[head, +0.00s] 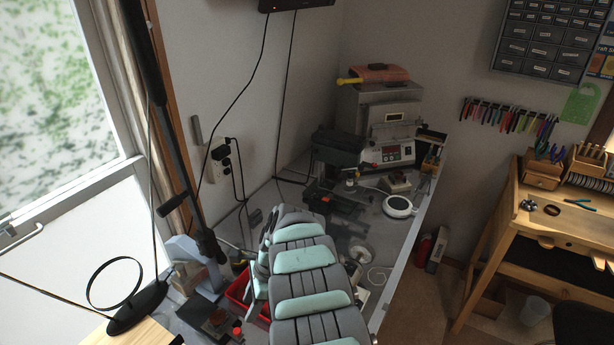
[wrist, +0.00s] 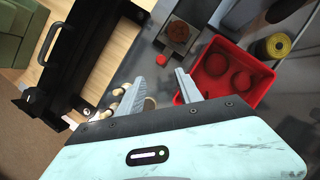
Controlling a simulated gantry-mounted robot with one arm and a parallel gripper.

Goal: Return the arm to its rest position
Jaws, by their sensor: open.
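My gripper (wrist: 160,77) is open in the wrist view, its two grey fingers spread apart with nothing held between them. The fingers are above the grey bench top, and the right finger lies beside or over the edge of a red bin (wrist: 262,84). In the head view my grey and pale-green arm (head: 310,285) reaches from the bottom edge over the bench, and its bent front end is above the near-left part of the bench. The fingers cannot be made out clearly there. The red bin shows in part beside the arm (head: 237,289).
A small block with a reddish disc (wrist: 178,33) and a yellow-rimmed round container (wrist: 278,45) are near the bin. A dark lamp stand (head: 137,308) rises at the left. Machines, including a metal oven (head: 385,108), stand at the back. Open floor lies right of the bench.

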